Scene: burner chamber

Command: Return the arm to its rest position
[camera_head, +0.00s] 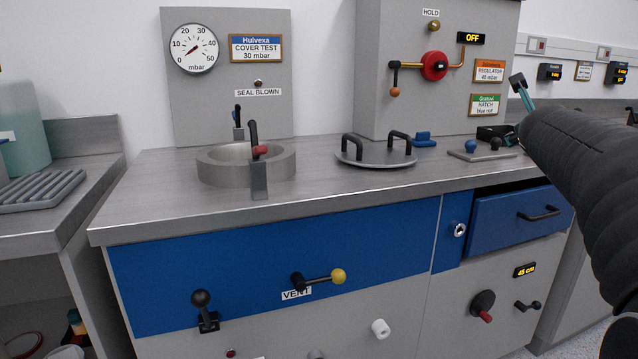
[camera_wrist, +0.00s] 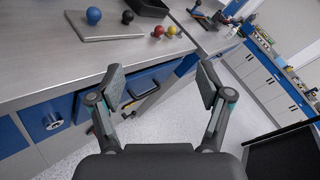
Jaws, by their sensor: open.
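My arm enters at the right of the head view as a thick dark sleeve. My gripper (camera_head: 519,88) shows there only in part, with one finger visible near the right of the worktop. In the wrist view my gripper (camera_wrist: 160,88) is open, its two fingers wide apart with nothing between them. Behind the fingers lie the counter's right edge, the blue drawer (camera_wrist: 150,85) and the pale floor.
The grey worktop (camera_head: 330,195) bears a round metal chamber (camera_head: 246,175), a lid with two handles (camera_head: 375,158) and a plate with colored balls (camera_wrist: 110,27). The drawer (camera_head: 515,220) stands slightly out. Floor (camera_wrist: 190,125) is clear beyond the counter.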

